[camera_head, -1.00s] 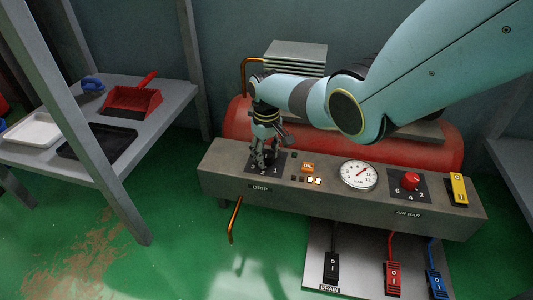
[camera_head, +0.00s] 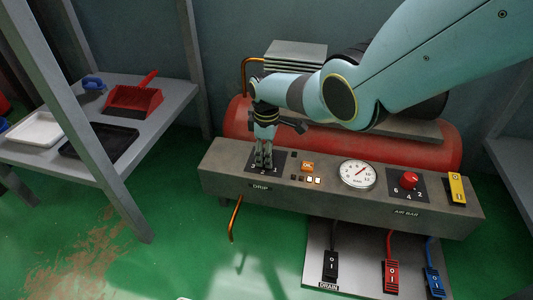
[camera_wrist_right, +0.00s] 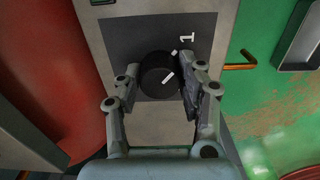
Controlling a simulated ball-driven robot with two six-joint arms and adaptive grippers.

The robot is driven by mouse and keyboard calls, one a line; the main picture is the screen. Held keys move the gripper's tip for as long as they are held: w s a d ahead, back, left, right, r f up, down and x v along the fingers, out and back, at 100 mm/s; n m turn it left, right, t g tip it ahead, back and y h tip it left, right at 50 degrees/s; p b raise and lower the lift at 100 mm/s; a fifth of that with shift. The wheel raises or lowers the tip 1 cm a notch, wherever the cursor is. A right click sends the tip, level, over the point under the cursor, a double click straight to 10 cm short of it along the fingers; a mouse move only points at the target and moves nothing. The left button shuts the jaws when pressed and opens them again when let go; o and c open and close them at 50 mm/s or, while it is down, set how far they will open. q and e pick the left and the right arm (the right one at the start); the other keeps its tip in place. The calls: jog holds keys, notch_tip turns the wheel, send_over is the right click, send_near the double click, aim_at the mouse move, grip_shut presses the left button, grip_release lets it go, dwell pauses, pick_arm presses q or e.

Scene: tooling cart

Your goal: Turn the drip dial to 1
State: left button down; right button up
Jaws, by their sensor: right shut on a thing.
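The drip dial (camera_wrist_right: 157,72) is a black round knob with a white pointer line, on a dark plate (camera_wrist_right: 115,40) in the right wrist view. The pointer slants to the upper right, toward a short white tick beside the printed 1 (camera_wrist_right: 187,38). My right gripper (camera_wrist_right: 158,82) is shut on the dial, one finger on each side. In the head view my right gripper (camera_head: 263,163) points down over the plate above the DRIP label (camera_head: 260,187) and hides most of the dial. My left gripper is not in view.
On the same grey console (camera_head: 330,187) are an orange button (camera_head: 307,166), a pressure gauge (camera_head: 357,174), a red air bar knob (camera_head: 409,181) and a yellow switch (camera_head: 457,187). A red tank (camera_head: 236,125) stands behind. Switches hang below, with a side table (camera_head: 165,108) at left.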

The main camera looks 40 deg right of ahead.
dwell(0.5)
jog(key=o, duration=1.1)
jog(key=shift+o, duration=0.2)
jog(key=shift+r, duration=0.1)
notch_tip(320, 180, up, 12)
